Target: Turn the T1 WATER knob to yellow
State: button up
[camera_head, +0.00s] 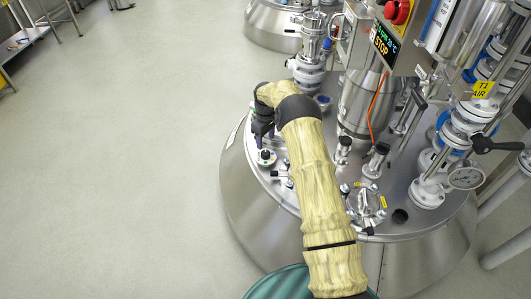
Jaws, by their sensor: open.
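I cannot make out any knob labelled T1 WATER, nor a yellow mark for it. My gripper (264,132) is the dark end of my arm, pointing down over the left part of the steel vessel's lid. It is open, but its fingers are small and hard to see. A small light round fitting with a dark centre (266,158) sits on the lid just below it. I cannot tell whether the fingers touch it. My tan sleeved arm crosses the lid from the bottom and hides part of it.
The steel vessel (245,205) fills the centre. A T1 AIR label (483,90) marks pipework with a black handle (495,145) and a gauge (466,178) at right. A control box with a red button (397,11) stands behind. The floor (110,170) at left is clear.

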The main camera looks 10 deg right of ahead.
aim_at(266, 152)
notch_tip(266, 152, down, 7)
jog(key=shift+b, duration=0.7)
jog(key=c, duration=1)
